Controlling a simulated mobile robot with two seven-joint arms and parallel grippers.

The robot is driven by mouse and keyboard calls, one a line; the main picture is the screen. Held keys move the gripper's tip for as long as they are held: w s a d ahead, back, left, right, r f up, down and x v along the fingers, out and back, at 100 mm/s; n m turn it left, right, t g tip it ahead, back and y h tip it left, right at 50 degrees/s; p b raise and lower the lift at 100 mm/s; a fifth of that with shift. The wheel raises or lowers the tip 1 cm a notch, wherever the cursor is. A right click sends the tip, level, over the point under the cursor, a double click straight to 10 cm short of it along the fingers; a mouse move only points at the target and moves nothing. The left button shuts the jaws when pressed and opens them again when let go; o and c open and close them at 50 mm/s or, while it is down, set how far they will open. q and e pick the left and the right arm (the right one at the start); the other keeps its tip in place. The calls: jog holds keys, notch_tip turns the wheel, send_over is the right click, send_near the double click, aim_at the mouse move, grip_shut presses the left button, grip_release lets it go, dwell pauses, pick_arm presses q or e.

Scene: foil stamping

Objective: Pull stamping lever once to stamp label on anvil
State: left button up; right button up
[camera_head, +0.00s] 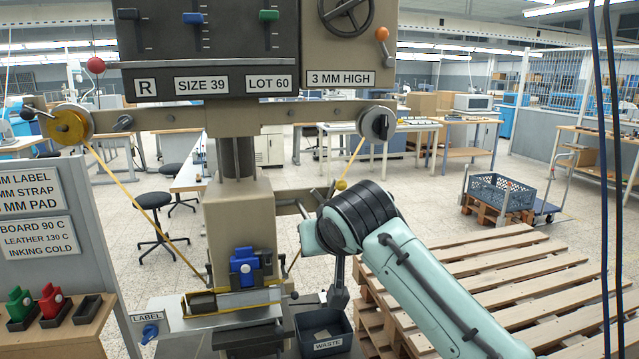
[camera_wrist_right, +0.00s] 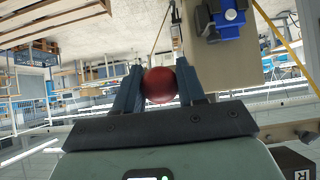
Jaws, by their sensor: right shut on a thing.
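The stamping press (camera_head: 238,215) stands centre-left in the head view. A blue block (camera_head: 244,266) sits on its front above the anvil area (camera_head: 235,301), and a yellow foil strip runs down to both sides. I cannot make out a label on the anvil. In the right wrist view my right gripper (camera_wrist_right: 159,90) is shut on a red ball knob (camera_wrist_right: 159,85), apparently the stamping lever's. In the head view my right arm comes in from the lower right and hides this knob and the fingertips. My left gripper is not in view.
A dark waste bin (camera_head: 327,343) stands right of the anvil. A wooden pallet (camera_head: 510,268) fills the lower right. Another red ball (camera_head: 96,65) is at the press's upper left. A stand (camera_head: 85,337) with green and red handled blocks is at the left.

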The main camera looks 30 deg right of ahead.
jog(key=shift+f, duration=0.55)
notch_tip(320, 180, down, 3)
jog(key=shift+f+b, duration=0.15)
jog(key=shift+b, duration=1.1)
jog(key=f, duration=0.1)
jog(key=f+b, duration=0.2)
jog(key=shift+w+f, duration=0.2)
jog(key=shift+w, duration=0.1)
